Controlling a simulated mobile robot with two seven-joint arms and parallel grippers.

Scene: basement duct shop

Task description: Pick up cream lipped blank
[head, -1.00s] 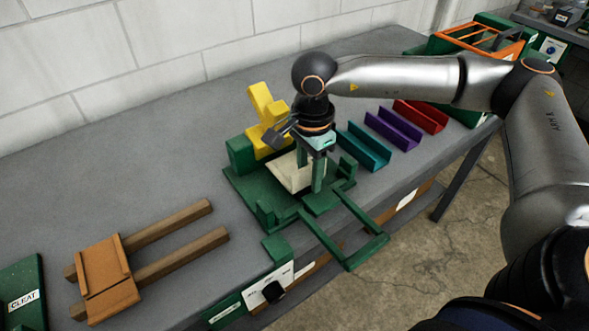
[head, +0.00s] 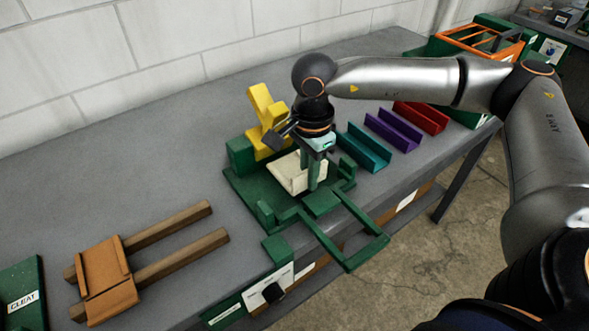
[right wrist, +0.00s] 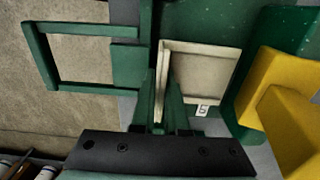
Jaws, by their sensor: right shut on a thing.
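The cream lipped blank (head: 286,174) lies at the green fixture (head: 247,187) on the bench. It also shows in the right wrist view (right wrist: 205,72) as a pale plate with raised lips. My right gripper (head: 314,180) points down over the blank's right side. In the right wrist view, its two fingers (right wrist: 161,100) are closed around the blank's left lip. The fingers hide part of that lip. I cannot tell whether the blank is clear of the fixture. My left gripper is not in view.
A yellow piece (head: 263,120) stands close behind the fixture. Teal (head: 363,147), purple (head: 394,131) and red (head: 421,117) channels lie to the right. A green frame (head: 345,238) juts past the front edge. A brown wooden piece (head: 108,275) lies on the left.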

